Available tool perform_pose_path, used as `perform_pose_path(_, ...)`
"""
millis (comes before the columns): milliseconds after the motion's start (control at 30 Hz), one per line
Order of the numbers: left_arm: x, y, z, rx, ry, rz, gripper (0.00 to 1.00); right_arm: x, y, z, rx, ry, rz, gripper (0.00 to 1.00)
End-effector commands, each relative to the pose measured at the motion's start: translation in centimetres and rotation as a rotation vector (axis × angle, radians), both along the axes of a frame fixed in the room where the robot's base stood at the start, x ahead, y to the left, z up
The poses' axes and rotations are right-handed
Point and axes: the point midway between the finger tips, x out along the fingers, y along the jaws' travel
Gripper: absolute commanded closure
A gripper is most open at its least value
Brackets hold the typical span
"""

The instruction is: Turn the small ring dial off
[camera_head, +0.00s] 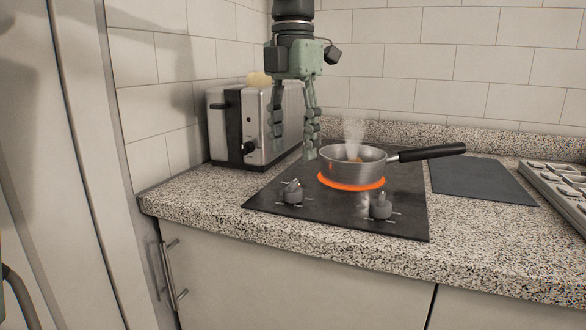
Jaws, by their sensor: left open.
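A black cooktop (335,215) is set in the speckled counter. It has two grey dials on its front part, a left dial (292,192) and a right dial (380,206). The left dial's grip looks turned at an angle; the right dial's grip stands more upright. I cannot tell which one is the small ring dial. A ring (352,184) glows orange under a steaming metal pan (352,166). My left gripper (294,152) points down, open and empty, above the cooktop's left part, behind the left dial and left of the pan. My right gripper is not in view.
A metal toaster (232,128) with bread in it stands left of my gripper, close to it. The pan's black handle (432,153) reaches right. A dark board (482,181) and a tray (562,197) lie further right. The counter's front strip is clear.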

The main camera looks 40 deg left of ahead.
Motion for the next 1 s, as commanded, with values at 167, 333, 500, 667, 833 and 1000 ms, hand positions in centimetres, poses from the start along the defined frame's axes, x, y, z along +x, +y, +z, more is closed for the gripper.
perform_pose_path(167,0.1,0.0,3.1,0.000,-0.002,0.000,0.50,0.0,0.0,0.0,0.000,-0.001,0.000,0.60)
perform_pose_path(333,0.0,0.0,4.4,0.000,0.000,0.000,0.50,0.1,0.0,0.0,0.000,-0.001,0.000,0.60)
perform_pose_path(500,0.0,0.0,4.6,0.000,0.001,-0.001,0.50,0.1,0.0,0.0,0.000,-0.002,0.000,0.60)
perform_pose_path(667,0.0,0.0,4.6,0.000,0.001,-0.001,0.50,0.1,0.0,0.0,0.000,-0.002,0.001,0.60)
perform_pose_path(833,0.0,0.0,4.6,0.000,0.001,-0.001,0.50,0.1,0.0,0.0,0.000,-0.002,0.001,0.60)
perform_pose_path(1000,-0.1,-0.1,4.3,-0.033,-0.004,0.002,0.50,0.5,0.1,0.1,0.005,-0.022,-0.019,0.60)
